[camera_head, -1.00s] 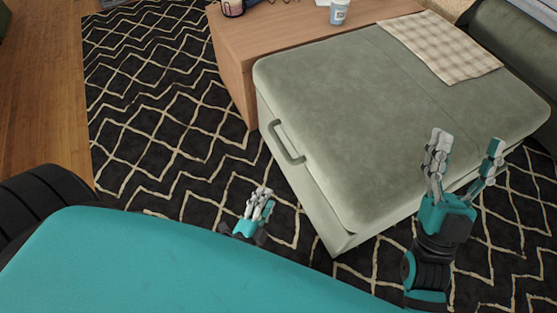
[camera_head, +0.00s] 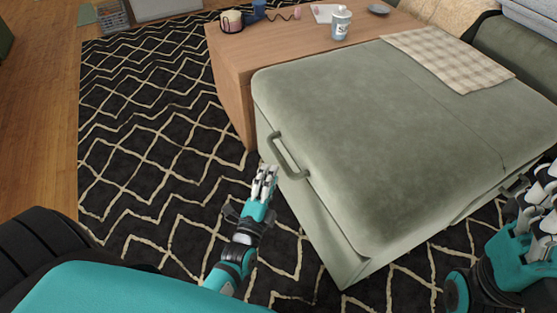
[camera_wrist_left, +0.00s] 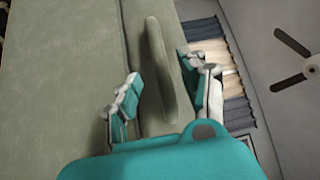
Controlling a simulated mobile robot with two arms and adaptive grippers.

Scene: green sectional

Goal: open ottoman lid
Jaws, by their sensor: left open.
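The ottoman is a grey-green padded box (camera_head: 318,228), and its lid (camera_head: 370,135) lies shut and flat. A curved handle (camera_head: 280,150) is on the lid's left side; it also shows in the left wrist view (camera_wrist_left: 158,70). My left gripper (camera_head: 267,172) is open just below the handle. In the left wrist view (camera_wrist_left: 160,88) its fingers are spread, one on each side of the handle; contact cannot be told. My right gripper (camera_head: 535,195) is beside the ottoman's right side, cut by the picture's edge, so its opening is unclear.
A checkered cloth (camera_head: 448,58) lies across the lid's far end. A black patterned rug (camera_head: 150,130) leaves clear floor to the left.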

